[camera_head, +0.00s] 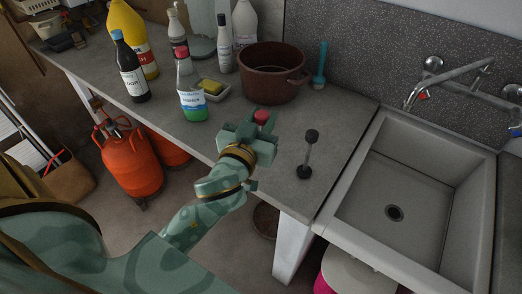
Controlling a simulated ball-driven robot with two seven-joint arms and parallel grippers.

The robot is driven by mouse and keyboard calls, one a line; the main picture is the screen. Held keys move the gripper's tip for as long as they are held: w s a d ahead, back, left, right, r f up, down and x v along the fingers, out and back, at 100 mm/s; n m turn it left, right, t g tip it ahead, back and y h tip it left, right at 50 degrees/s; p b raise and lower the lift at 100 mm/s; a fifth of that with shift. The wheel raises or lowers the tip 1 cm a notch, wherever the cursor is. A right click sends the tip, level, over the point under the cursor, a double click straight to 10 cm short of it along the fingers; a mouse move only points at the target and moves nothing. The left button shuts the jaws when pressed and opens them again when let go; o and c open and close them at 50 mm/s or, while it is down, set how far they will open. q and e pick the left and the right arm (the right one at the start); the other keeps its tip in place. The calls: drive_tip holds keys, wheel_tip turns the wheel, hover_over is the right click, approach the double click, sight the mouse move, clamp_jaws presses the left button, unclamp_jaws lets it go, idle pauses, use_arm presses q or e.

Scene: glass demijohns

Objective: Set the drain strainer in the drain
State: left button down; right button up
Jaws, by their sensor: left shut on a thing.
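My left gripper (251,128) is above the front part of the grey worktop, shut on a small red round thing (262,116). Only the top of this red thing shows between the fingers; it may be the drain strainer, but I cannot tell for sure. The sink (375,180) is to the right of the gripper, a pale grey square basin set beside the worktop. Its drain (394,212) is a dark round hole with a metal rim in the basin floor. Nothing visibly covers the drain. My right gripper is not in view.
A dark dumbbell-shaped thing (308,155) lies on the worktop (345,120) between gripper and sink. A tap (440,78) reaches over the basin's back edge.

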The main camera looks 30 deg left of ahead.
use_arm(q)
drive_tip(key=w+a+f+b, duration=0.4)
drive_tip(key=w+a+f, duration=0.5)
drive_tip(key=f, duration=0.3)
drive_tip(key=shift+w+f, duration=0.3)
drive_tip(key=shift+w, duration=0.55)
drive_tip(key=shift+f+b, duration=0.2)
drive_tip(key=shift+b, duration=0.15)
drive_tip(key=c, duration=1.1)
unclamp_jaws()
